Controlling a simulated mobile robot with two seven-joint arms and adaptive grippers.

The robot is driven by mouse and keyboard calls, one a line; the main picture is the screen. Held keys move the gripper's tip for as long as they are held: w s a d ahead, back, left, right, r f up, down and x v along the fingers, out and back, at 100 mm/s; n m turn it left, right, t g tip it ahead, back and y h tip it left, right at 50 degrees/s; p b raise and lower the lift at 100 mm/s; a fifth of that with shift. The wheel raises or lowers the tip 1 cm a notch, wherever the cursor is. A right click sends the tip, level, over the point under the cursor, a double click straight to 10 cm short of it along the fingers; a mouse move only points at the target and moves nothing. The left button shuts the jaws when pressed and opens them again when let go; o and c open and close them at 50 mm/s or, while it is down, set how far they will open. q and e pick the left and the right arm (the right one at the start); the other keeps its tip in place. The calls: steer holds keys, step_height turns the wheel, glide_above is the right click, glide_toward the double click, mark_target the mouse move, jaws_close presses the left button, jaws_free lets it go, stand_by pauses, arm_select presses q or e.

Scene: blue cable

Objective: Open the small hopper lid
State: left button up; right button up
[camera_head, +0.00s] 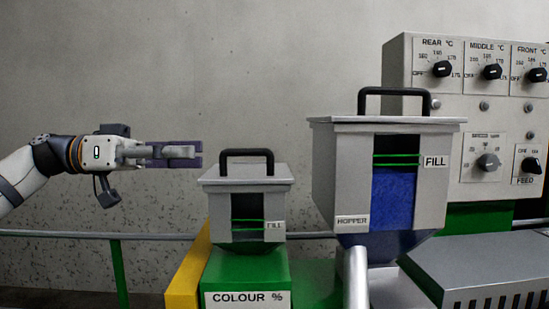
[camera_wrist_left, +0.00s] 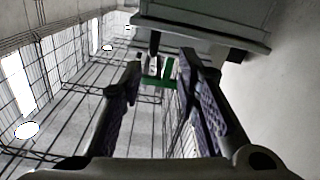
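The small hopper (camera_head: 246,205) is a grey box with a dark window and a FILL label, standing on the green COLOUR % block. Its grey lid (camera_head: 213,180) sits level and closed on top, with a black arched handle (camera_head: 246,152). My left gripper (camera_head: 199,152) is left of the handle, at about its height, pointing right with a small gap to it. Its purple-grey fingers are apart and empty in the left wrist view (camera_wrist_left: 160,62). That view also shows a grey box edge beyond the fingers; which hopper it is, I cannot tell. My right gripper is not in view.
The large hopper (camera_head: 335,185) with blue contents and its own black handle (camera_head: 395,91) stands to the right. A control panel (camera_head: 462,150) with knobs is behind it. A grey rail (camera_head: 150,237) and a yellow post (camera_head: 187,270) are lower left. Space above the small hopper is clear.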

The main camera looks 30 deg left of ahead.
mark_target(239, 154)
arm_select(q)
steer(key=d, duration=0.3)
steer(key=shift+w+d, duration=0.25)
steer(key=x, duration=0.6)
steer(key=shift+w+a, duration=0.15)
steer(key=shift+w+d+b, duration=0.3)
steer(key=shift+w+d, duration=0.05)
steer(key=shift+d, duration=0.25)
steer(key=shift+c, duration=0.6)
jaws_close()
